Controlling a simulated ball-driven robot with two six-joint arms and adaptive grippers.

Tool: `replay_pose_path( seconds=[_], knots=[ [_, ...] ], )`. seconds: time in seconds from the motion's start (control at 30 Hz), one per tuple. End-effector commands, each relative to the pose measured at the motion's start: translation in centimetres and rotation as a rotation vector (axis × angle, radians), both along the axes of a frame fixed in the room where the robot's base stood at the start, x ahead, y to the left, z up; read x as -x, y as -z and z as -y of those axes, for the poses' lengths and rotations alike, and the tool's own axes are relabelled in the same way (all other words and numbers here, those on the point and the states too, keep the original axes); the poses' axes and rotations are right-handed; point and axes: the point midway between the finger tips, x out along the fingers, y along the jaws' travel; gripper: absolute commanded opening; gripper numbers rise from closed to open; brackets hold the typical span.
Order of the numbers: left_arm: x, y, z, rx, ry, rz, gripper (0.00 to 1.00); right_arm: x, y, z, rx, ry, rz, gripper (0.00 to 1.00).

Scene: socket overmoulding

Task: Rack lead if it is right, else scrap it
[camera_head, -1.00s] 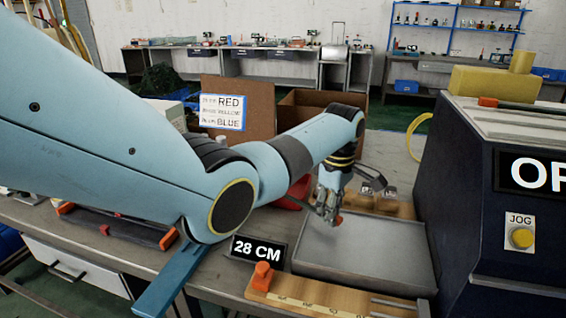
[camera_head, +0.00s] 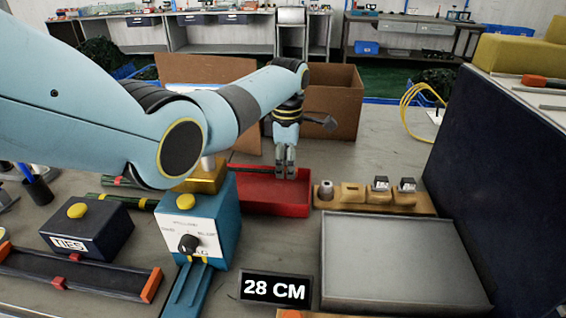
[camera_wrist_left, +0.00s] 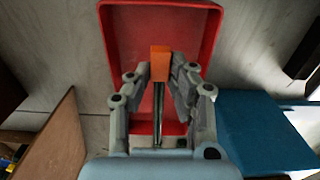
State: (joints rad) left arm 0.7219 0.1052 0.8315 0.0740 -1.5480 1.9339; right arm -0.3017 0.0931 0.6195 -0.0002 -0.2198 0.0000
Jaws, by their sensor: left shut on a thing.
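My left gripper (camera_head: 285,170) is over the red tray (camera_head: 268,208) in the head view. Its fingers are shut on a piece with an orange block end (camera_wrist_left: 160,62), seen in the left wrist view. A thin dark strip runs from the orange end down between the fingers; I cannot tell its full length or whether it is the lead. In the wrist view the red tray (camera_wrist_left: 102,45) lies beyond the fingers. A wooden block with several fittings (camera_head: 345,195) stands right of the red tray. My right gripper is not in view.
A grey tray (camera_head: 395,262) lies at front right, beside a dark machine (camera_head: 495,165). A "28 CM" sign (camera_head: 275,288) stands in front. A blue box with a dial (camera_head: 200,220) and a "TIES" box (camera_head: 85,228) are left. An open cardboard box (camera_head: 335,100) is behind.

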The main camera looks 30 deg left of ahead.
Motion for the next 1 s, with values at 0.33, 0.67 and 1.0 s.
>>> replay_pose_path(
  seconds=[0.33,0.67,1.0],
  knots=[
    [0.0,2.1,0.0,-0.002,0.000,-0.001,0.00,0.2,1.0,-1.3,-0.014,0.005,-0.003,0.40],
    [0.0,5.7,0.0,-0.001,0.000,0.000,0.00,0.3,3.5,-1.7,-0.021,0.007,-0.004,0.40],
    [0.0,6.6,0.0,-0.002,0.001,0.001,0.00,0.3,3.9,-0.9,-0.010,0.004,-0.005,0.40]
  ],
)
